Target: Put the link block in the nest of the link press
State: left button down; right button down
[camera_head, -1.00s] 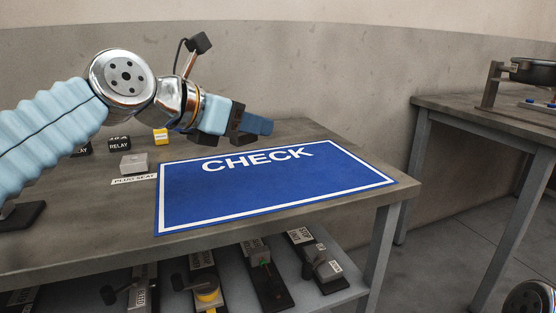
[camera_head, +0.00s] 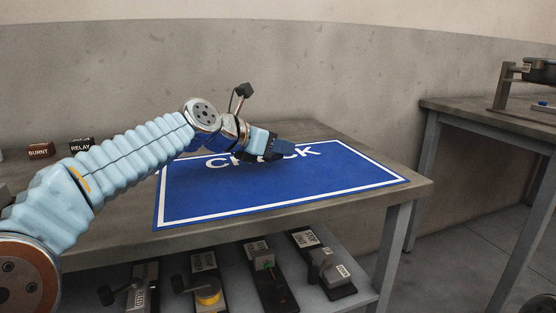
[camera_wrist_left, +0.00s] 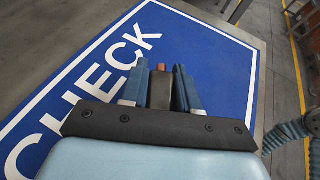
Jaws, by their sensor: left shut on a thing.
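My left gripper (camera_head: 288,151) is low over the far side of the blue CHECK mat in the head view. In the left wrist view the gripper (camera_wrist_left: 160,88) is shut on a small dark block (camera_wrist_left: 161,92) with a reddish end, seemingly the link block. The fingers hide its sides, and in the head view it cannot be made out. Several labelled devices stand on the shelf under the table, among them one with a yellow part (camera_head: 207,297) and one with a green spot (camera_head: 268,265). I cannot tell whether one is the link press. My right gripper is not in view.
The blue CHECK mat (camera_head: 215,195) covers the right part of the table and looks bare. Dark blocks labelled BURNT (camera_head: 40,151) and RELAY (camera_head: 81,146) stand at the left. A second table (camera_head: 460,108) with a metal fixture stands at the right, across a gap.

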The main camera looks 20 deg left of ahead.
pick_arm(q)
notch_tip(320, 180, down, 2)
jog(key=shift+f+b, duration=0.25)
jog(key=shift+b, duration=0.05)
jog(key=shift+s+r, duration=0.1)
jog(key=c, duration=1.3)
grip_release()
jog(key=shift+f, duration=0.2)
jog(key=o, duration=0.5)
jog(key=shift+c, duration=0.2)
